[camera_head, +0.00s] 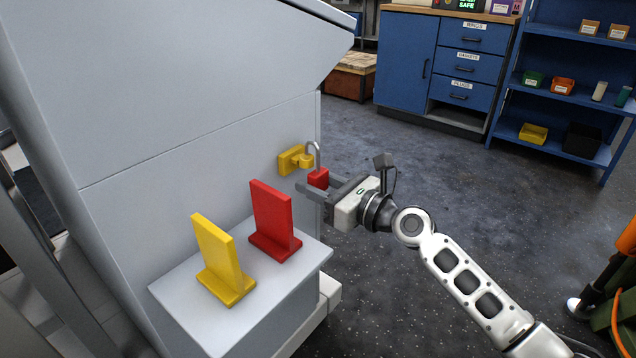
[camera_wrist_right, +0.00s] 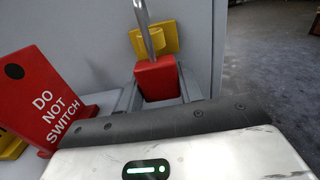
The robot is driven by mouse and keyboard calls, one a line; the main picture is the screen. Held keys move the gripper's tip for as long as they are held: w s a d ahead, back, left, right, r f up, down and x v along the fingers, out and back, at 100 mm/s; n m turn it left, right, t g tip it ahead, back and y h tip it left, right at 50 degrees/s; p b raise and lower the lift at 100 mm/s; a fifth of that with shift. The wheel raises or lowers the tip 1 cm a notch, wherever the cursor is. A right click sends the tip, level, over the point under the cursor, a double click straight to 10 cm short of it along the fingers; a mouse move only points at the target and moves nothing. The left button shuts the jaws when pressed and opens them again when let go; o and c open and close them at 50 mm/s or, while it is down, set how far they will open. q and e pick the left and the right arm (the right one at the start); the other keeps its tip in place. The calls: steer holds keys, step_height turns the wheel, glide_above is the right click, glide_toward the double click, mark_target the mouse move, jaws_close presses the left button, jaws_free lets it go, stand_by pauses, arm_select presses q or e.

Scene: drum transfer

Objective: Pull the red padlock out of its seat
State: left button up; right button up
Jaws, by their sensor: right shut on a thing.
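The red padlock (camera_head: 318,178) with its grey shackle is at the right end of the grey cabinet's side. Its shackle stands upright at the yellow seat (camera_head: 291,159) fixed to the cabinet wall; whether it still passes through the seat cannot be told. My right gripper (camera_head: 312,189) is shut on the padlock body. In the right wrist view the padlock (camera_wrist_right: 157,78) sits between the fingers, in front of the yellow seat (camera_wrist_right: 153,39). My left gripper is not in view.
A grey ledge (camera_head: 190,318) below holds a red sign (camera_head: 271,215) and a yellow sign (camera_head: 217,252), both upright, left of my right gripper. The large grey cabinet (camera_head: 190,130) is a wall at left. Open floor (camera_head: 440,180) lies to the right. Blue cabinets (camera_head: 405,55) stand far behind.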

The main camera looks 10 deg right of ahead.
mark_target(323, 186)
steer(key=shift+p+v, duration=0.35)
steer(key=shift+v, duration=4.2)
